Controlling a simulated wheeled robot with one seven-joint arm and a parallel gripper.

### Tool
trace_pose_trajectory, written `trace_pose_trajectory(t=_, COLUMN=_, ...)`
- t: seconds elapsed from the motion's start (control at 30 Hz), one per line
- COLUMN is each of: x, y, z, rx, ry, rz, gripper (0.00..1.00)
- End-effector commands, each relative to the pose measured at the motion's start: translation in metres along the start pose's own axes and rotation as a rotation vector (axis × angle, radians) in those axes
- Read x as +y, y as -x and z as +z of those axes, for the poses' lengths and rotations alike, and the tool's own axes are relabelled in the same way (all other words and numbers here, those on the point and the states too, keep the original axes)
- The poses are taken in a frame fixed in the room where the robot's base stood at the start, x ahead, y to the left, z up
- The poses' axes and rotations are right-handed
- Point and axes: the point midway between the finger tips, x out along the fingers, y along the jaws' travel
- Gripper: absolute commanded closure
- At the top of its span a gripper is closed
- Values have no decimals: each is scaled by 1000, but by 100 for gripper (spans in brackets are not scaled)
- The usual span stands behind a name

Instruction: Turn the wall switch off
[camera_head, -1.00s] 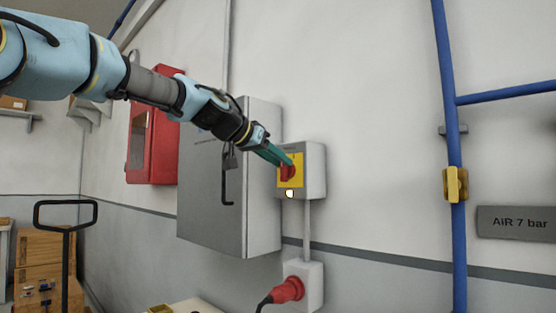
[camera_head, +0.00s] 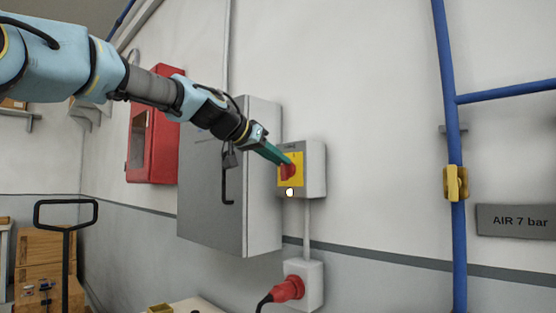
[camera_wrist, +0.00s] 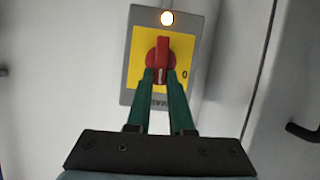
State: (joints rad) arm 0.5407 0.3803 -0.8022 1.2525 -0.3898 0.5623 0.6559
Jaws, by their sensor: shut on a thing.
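The wall switch is a grey box (camera_head: 316,170) with a yellow plate (camera_head: 283,181) and a red rotary handle (camera_head: 288,173). In the wrist view the red handle (camera_wrist: 162,48) stands vertical in the picture, and a "0" is marked to its right. A small lamp (camera_head: 289,192) on the box glows whitish; it also shows in the wrist view (camera_wrist: 167,18). My gripper (camera_head: 286,162) reaches the handle from the upper left. Its green fingers (camera_wrist: 161,76) are shut on the handle, one on each side. The fingertips partly cover the handle.
A grey cabinet (camera_head: 262,220) with a black handle stands close left of the switch, beside a red box (camera_head: 160,145). A red plug (camera_head: 288,289) sits in a socket below. Blue pipes with a yellow valve (camera_head: 455,183) run at right. Bare wall lies between.

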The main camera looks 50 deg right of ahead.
Motion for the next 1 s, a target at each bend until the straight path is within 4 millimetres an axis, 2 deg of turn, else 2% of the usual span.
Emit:
trace_pose_trajectory(t=0.27, x=-7, y=-1, z=2, rx=1, ry=184, rz=75, gripper=100)
trace_pose_trajectory(t=1.0, x=-23, y=-5, z=13, rx=1, ry=834, rz=345, gripper=100)
